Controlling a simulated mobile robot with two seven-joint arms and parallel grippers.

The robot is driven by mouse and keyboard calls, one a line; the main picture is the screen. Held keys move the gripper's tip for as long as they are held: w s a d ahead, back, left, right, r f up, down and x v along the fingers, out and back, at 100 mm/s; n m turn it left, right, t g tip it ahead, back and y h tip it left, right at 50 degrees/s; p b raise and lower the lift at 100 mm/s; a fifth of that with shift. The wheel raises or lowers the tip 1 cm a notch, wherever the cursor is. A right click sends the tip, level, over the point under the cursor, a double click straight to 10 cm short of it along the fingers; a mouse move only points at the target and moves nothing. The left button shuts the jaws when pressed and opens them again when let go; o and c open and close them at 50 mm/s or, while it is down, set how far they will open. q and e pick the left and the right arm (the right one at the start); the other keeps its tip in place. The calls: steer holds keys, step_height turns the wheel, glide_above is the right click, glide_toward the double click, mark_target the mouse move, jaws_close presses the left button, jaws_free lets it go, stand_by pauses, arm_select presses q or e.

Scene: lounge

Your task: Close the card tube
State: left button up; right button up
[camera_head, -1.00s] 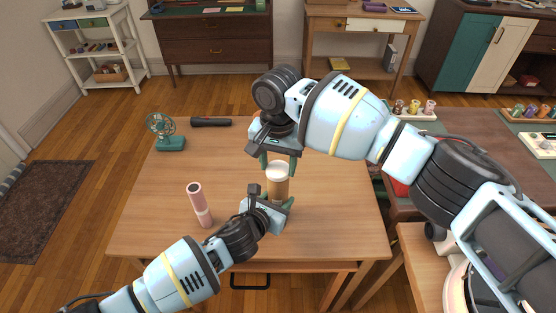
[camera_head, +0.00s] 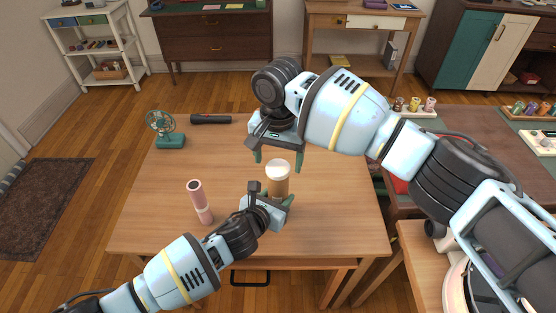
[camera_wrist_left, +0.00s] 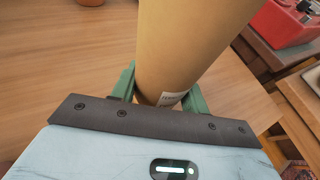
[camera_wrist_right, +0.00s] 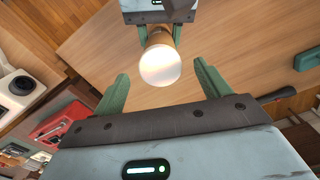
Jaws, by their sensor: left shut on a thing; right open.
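The card tube (camera_head: 277,187) is brown and stands upright over the wooden table. A whitish cap (camera_head: 277,167) sits on its upper end; the right wrist view shows the cap's round top (camera_wrist_right: 160,66). I cannot tell how tightly it is seated. My left gripper (camera_head: 278,200) is shut on the lower part of the tube, which also fills the upper left wrist view (camera_wrist_left: 190,40). My right gripper (camera_head: 278,158) is open just above the cap, its fingers spread on either side and apart from it.
A pink cylinder (camera_head: 201,203) stands on the table (camera_head: 150,215) left of my left gripper. A green fan (camera_head: 168,135) and a black torch-like object (camera_head: 210,119) are at the back left. A red box (camera_wrist_left: 283,22) is off to the right. The table's middle left is clear.

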step_height(320, 180, up, 11)
steer(key=shift+f, duration=0.15)
stand_by(0.4)
arm_select(q)
steer(key=o, duration=1.5)
steer(key=shift+c, duration=0.2)
steer(key=p+v, duration=0.1)
steer(key=v, duration=0.6)
steer(key=shift+s+a+p, duration=0.2)
steer(key=shift+s+p, duration=0.1)
steer(key=shift+s, duration=0.05)
arm_select(e)
steer(key=shift+t, duration=0.3)
step_height(320, 180, up, 4)
steer(key=shift+s+r, duration=0.1)
arm_select(q)
steer(key=shift+r, duration=0.15)
